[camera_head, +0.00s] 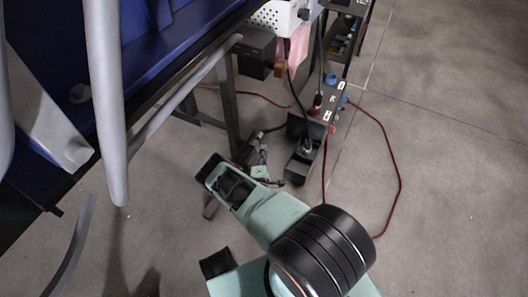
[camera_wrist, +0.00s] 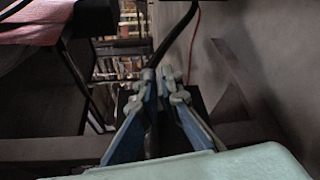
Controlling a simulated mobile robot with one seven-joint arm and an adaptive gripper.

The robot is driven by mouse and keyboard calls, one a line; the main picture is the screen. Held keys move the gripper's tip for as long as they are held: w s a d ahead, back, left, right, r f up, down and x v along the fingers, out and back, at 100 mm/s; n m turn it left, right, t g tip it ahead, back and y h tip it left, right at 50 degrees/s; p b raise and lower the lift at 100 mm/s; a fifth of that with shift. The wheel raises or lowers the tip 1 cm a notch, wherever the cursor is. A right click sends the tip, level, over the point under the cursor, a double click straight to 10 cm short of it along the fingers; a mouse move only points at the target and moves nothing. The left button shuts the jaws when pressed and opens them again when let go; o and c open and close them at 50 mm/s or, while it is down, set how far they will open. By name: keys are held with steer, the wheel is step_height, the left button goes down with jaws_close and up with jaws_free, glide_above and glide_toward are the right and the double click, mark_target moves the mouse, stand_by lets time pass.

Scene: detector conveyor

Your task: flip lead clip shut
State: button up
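My gripper (camera_wrist: 160,80) shows in the wrist view as two blue and grey fingers. They converge toward the tips, with a narrow gap between them. A black cable (camera_wrist: 174,35) comes down to the fingertips. A dark block lies behind and between the fingers; I cannot tell whether they touch it. In the head view my gripper (camera_head: 262,145) is small, near a black box (camera_head: 302,165) with a lead running into its top. I cannot make out the lead clip for certain in either view.
A conveyor with a dark frame leg (camera_head: 228,105) is at the upper left. A white perforated box (camera_head: 275,17) and pink cloth (camera_head: 298,48) are above. A black rack (camera_head: 345,50) stands behind. A red cable (camera_head: 398,175) loops over open floor at right.

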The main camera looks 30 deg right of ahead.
steer(key=o, duration=0.4)
steer(key=shift+o, duration=0.2)
steer(key=shift+r, duration=0.15)
